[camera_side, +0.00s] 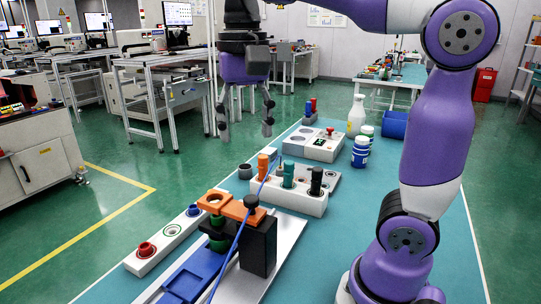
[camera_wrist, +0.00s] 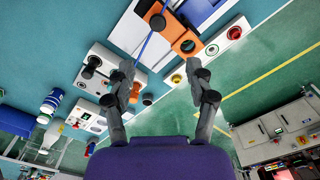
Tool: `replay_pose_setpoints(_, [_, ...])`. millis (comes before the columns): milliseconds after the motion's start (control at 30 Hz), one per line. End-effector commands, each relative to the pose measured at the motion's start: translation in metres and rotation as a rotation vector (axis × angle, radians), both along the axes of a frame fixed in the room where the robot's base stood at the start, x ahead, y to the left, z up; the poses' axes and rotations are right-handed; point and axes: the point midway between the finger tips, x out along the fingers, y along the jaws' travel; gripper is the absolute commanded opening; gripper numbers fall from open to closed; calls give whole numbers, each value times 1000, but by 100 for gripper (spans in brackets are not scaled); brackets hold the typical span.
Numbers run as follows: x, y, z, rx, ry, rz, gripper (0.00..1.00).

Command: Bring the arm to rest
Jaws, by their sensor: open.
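My gripper (camera_side: 245,133) hangs from my purple and white arm, fingers down, in the upper left part of the side view. Its two fingers are spread apart with nothing between them. It is well above the teal table (camera_side: 395,262), over its far left side, and touches nothing there. In the wrist view my gripper (camera_wrist: 161,72) also shows open, with its fingertips apart and the table's fixtures beyond.
An orange and black fixture (camera_side: 259,243) with a blue cable stands on a pale plate. Near it are a white block with coloured plugs (camera_side: 290,200), a grey box with buttons (camera_side: 313,146), bottles (camera_side: 361,152) and a blue bin (camera_side: 394,125). The green floor is left.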

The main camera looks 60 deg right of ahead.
Motion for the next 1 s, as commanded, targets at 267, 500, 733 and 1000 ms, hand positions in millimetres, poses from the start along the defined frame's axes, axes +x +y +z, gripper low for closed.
replay_pose_setpoints(267, [-1, 0, -2, 0, -11, 19, 63])
replay_pose_setpoints(500, [-20, 0, -40, -37, -211, 335, 63])
replay_pose_setpoints(733, [-38, 0, -90, -149, -412, 671, 63])
replay_pose_setpoints(1000, [-42, 0, -106, -196, -466, 772, 63])
